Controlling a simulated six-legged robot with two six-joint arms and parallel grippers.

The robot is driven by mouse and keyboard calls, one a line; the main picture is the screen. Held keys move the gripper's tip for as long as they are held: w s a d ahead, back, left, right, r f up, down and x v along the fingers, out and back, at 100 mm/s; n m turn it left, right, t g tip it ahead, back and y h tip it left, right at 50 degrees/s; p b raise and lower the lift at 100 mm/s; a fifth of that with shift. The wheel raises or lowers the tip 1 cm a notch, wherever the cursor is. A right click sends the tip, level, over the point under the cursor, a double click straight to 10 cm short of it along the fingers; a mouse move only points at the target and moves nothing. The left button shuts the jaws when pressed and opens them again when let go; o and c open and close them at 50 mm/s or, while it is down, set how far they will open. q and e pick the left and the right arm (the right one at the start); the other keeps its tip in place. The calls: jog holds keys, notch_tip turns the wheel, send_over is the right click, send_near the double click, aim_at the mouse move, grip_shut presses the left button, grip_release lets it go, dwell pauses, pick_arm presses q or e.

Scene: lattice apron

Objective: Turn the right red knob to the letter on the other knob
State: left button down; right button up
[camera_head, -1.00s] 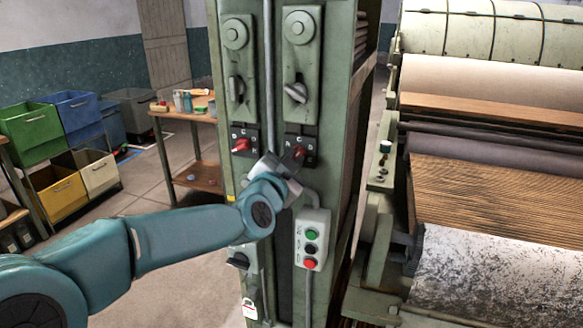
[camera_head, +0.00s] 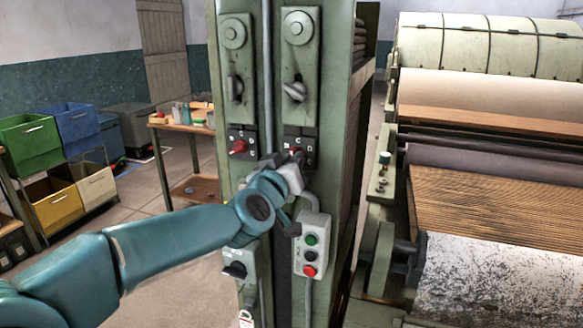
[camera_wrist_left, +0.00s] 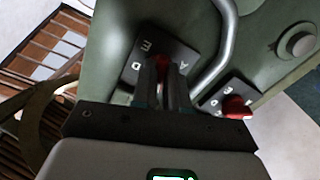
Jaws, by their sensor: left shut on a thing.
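The right red knob (camera_head: 298,151) sits on a dark lettered plate on the green cabinet, mostly hidden by my left gripper (camera_head: 297,160). In the left wrist view, the fingers of my left gripper (camera_wrist_left: 163,82) are shut on this knob (camera_wrist_left: 161,61). Pale letters show around it, one like an A to its right and one like a D to its left. The left red knob (camera_head: 239,147) is on its own plate, untouched, its handle toward the lower left. It also shows in the left wrist view (camera_wrist_left: 237,107), its letters too small to read surely. My right gripper is not in view.
Grey latch handles (camera_head: 294,90) are above the knobs. A button box (camera_head: 311,245) with green, black and red buttons hangs just below my gripper. A grey conduit runs close beside the right plate. A roller machine (camera_head: 480,200) stands to the right.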

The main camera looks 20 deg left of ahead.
pick_arm(q)
jog(key=shift+r+n+b, duration=0.15)
jog(key=shift+n+b, duration=0.75)
jog(key=shift+n, duration=2.45)
jog(key=shift+r+n+b, duration=0.15)
jog(key=shift+n+b, duration=0.7)
jog(key=shift+n, duration=2.45)
jog(key=shift+r+n+b, duration=0.15)
jog(key=shift+n+b, duration=0.75)
jog(key=shift+n, duration=2.45)
jog(key=c, duration=1.1)
grip_release()
jog(key=shift+d, duration=0.1)
jog(key=shift+c, duration=0.2)
jog(key=shift+f, duration=0.1)
